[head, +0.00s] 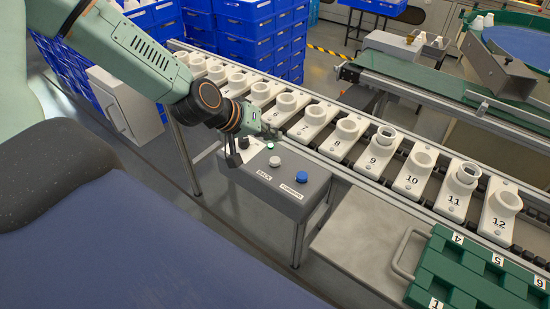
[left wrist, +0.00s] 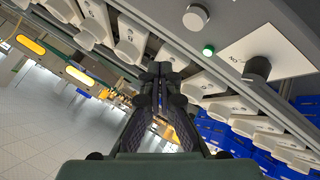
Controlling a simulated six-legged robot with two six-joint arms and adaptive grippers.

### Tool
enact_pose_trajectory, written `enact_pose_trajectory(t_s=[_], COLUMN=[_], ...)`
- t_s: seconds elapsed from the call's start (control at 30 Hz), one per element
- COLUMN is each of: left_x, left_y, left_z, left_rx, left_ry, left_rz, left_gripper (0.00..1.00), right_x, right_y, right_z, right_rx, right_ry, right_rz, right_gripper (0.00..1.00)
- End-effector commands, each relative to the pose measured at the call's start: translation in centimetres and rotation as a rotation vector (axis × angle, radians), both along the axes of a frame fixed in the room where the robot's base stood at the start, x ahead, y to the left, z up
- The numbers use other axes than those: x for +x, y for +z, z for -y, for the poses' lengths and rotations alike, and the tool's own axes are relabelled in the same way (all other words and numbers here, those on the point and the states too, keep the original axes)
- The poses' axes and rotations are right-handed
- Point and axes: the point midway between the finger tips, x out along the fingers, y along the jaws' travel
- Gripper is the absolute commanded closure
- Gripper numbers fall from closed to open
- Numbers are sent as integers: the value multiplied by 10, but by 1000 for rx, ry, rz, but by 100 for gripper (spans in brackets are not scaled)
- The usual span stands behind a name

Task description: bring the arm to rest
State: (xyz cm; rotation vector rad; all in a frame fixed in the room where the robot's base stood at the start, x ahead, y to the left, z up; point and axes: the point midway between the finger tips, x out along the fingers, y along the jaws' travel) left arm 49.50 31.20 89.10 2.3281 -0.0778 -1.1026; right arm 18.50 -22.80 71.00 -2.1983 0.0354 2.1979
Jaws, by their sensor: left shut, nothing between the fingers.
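My left arm comes in from the upper left of the head view. Its gripper (head: 270,132) hangs over the near edge of the numbered row of sockets, just above and behind the grey control box (head: 312,192). In the left wrist view the fingers (left wrist: 160,72) are together, with nothing between them. They appear apart from the box and sockets. My right gripper is not in view.
The box carries a white button (head: 275,161), a blue button (head: 301,176) and a black knob (head: 233,157); a green lamp (left wrist: 208,50) is lit. White numbered sockets (head: 348,130) line the rack. A green tray (head: 470,262) lies at lower right. Blue crates (head: 240,30) stand behind.

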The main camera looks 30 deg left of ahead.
Motion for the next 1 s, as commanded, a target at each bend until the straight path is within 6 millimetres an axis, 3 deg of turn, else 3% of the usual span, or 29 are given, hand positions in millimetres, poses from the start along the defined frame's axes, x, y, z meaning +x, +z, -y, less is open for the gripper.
enact_pose_trajectory(t_s=[0.47,0.67,0.87,1.0], left_x=[1,0,-33,-70], left_y=[0,4,-33,-69], left_z=[-1,3,24,40], left_rx=[-3,-22,51,125], left_ry=[6,99,101,68], left_rz=[2,19,-77,-173], left_gripper=[100,100,100,100], right_x=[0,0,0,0], right_y=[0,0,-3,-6], right_z=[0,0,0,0], right_rx=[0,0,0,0], right_ry=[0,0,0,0], right_rz=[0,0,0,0], right_gripper=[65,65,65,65])
